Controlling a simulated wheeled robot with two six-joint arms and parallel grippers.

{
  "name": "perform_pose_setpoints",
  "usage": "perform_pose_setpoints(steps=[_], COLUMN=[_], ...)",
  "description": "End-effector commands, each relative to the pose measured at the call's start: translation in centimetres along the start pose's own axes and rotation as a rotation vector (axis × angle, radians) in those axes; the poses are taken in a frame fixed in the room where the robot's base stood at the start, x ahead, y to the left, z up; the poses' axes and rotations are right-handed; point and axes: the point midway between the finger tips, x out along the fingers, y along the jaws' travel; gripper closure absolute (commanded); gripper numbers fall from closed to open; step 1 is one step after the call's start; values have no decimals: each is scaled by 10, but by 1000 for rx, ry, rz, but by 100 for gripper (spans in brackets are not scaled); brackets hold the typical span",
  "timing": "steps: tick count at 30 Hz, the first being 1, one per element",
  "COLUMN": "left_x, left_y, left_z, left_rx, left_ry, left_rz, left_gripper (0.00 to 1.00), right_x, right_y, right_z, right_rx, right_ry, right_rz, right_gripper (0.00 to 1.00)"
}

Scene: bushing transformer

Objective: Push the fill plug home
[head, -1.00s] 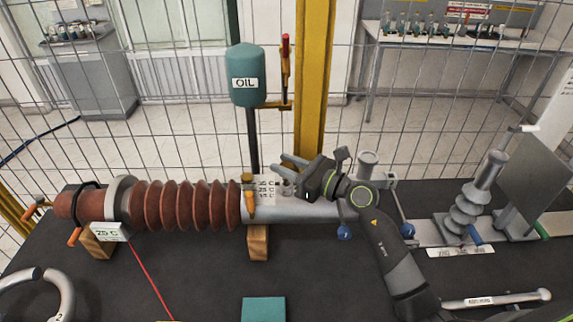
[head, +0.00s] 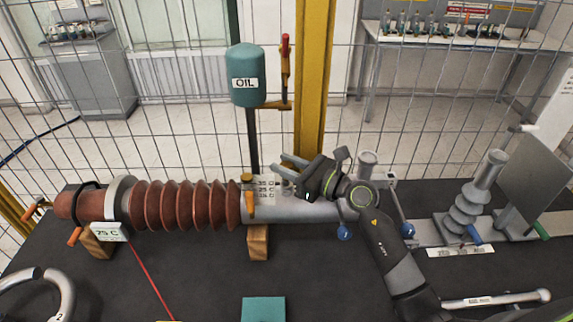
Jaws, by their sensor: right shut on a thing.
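The bushing is a long horizontal body with a brown ribbed part (head: 185,205) and a grey metal cylinder (head: 310,210) on its right. My right gripper (head: 283,168) is over the top of the cylinder, with its fingers pointing left, beside a small plate with temperature marks (head: 265,189). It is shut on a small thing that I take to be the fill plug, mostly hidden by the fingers. How deep the plug sits cannot be told. A brass-coloured cap (head: 247,178) stands left of the plate. My left gripper is not in view.
A green oil tank (head: 248,76) hangs behind the bushing, near a yellow post (head: 313,80) and wire fence. A wooden block (head: 257,243) supports the cylinder. A grey ribbed insulator (head: 468,205) stands right. The dark table front is mostly clear around a teal block (head: 263,309).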

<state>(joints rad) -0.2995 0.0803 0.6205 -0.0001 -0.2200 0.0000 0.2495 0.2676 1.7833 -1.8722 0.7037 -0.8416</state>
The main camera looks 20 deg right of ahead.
Motion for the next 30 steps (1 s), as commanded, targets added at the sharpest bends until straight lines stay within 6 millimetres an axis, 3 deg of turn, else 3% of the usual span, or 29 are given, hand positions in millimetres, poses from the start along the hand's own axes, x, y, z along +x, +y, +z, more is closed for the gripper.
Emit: perform_pose_setpoints(steps=[24, 25, 30], left_x=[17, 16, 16], left_y=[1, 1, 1], left_z=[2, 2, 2], left_rx=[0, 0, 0], left_ry=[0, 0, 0], left_rz=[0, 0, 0], left_gripper=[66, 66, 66], right_x=[0, 0, 0], right_y=[0, 0, 0], right_z=[-19, -18, -19], right_rx=[0, 0, 2], right_ry=[0, 0, 1], right_rz=[0, 0, 0], right_gripper=[94, 68, 46])
